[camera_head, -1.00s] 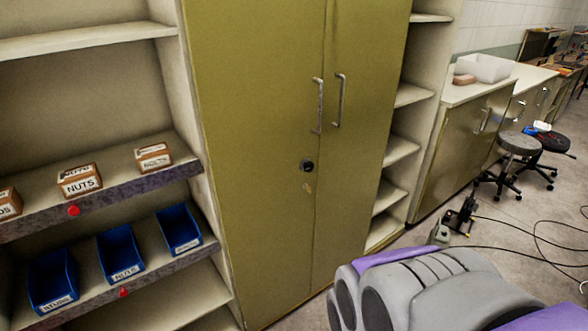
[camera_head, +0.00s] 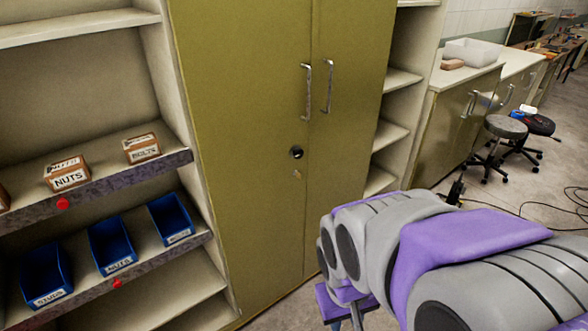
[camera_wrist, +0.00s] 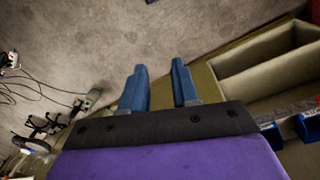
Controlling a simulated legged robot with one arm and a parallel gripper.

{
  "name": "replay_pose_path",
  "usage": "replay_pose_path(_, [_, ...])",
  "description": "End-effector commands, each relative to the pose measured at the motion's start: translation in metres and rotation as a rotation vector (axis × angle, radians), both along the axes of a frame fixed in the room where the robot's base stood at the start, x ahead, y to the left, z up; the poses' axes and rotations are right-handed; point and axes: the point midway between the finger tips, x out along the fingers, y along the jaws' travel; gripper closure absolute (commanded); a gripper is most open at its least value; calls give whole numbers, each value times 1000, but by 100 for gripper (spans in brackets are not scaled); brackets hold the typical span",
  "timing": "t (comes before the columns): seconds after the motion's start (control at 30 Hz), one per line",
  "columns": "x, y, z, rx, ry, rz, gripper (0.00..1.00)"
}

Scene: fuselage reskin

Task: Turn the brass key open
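A tall olive double-door cabinet (camera_head: 240,130) stands shut in the head view. A round black lock (camera_head: 296,152) sits on its left door, below the handles. A small brass-coloured piece (camera_head: 297,174) shows just under the lock; it is too small to tell whether it is the key or how it is turned. My gripper (camera_wrist: 159,66) is open and empty in the wrist view, with its two blue fingers apart over grey floor. In the head view my arm is at the lower right, apart from the lock, with the gripper mostly hidden or cut off.
Two metal handles, left (camera_head: 308,92) and right (camera_head: 328,86), are on the doors. Left shelves hold labelled boxes (camera_head: 68,173) and blue bins (camera_head: 112,246). Stools (camera_head: 506,128) and loose cables (camera_head: 574,205) are at the right. The space before the doors looks clear.

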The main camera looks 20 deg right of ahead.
Motion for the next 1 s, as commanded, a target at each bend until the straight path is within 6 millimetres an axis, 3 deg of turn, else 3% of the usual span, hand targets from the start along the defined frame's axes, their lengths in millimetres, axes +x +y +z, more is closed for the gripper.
replay_pose_path(0.1, [62, -25, -1, -47, -106, 2, 70])
replay_pose_path(0.5, [253, -98, -14, -137, -487, 80, 70])
replay_pose_path(0.8, [364, -138, -37, -124, -764, 174, 70])
replay_pose_path(1.0, [416, -154, -59, -71, -942, 240, 70])
